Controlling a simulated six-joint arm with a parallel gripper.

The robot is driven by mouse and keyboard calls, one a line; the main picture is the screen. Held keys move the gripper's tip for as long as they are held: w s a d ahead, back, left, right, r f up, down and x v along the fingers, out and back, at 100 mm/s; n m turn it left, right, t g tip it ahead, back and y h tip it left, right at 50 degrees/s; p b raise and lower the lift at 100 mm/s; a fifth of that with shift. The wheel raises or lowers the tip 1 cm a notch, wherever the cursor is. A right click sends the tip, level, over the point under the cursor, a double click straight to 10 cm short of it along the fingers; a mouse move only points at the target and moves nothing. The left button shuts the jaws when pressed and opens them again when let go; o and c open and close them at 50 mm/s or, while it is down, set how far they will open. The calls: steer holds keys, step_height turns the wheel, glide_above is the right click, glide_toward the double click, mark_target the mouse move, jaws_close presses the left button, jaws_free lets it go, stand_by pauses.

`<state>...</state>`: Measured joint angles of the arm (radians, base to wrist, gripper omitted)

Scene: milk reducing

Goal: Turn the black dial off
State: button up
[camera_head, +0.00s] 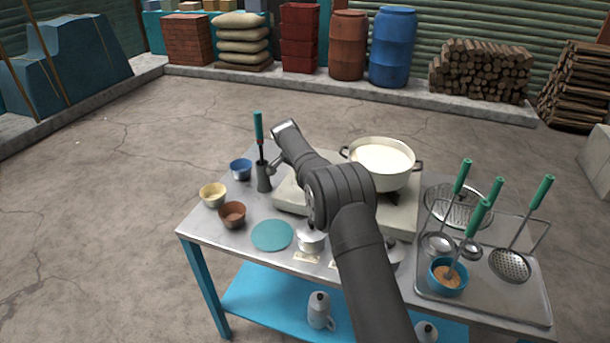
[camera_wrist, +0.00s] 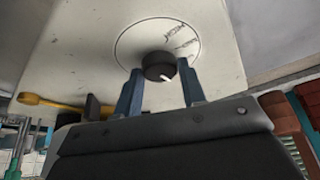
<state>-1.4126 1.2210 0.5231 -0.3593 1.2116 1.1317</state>
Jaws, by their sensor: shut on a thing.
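The black dial (camera_wrist: 156,62) sits on a round printed plate on the white stove face in the wrist view. A small white mark shows on its rim at the lower right. My gripper (camera_wrist: 160,78) has its two blue fingers on either side of the dial and is shut on it. In the head view the white stove (camera_head: 290,196) stands on the metal table, with a pot of white liquid (camera_head: 382,158) on it. My arm covers part of the stove there, and I cannot see the dial or my fingertips.
A tall grey holder (camera_head: 264,178) with a green-handled tool stands left of the stove. Blue (camera_head: 240,168), yellow (camera_head: 213,194) and brown (camera_head: 232,214) bowls and a teal disc (camera_head: 272,235) are on the left. A tray (camera_head: 510,298) with several green-handled ladles is on the right.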

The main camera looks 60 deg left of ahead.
steer(key=o, duration=1)
steer(key=v, duration=1.7)
steer(key=shift+s, duration=0.2)
steer(key=shift+r, duration=0.1)
steer(key=x, duration=1.7)
steer(key=shift+w, duration=0.2)
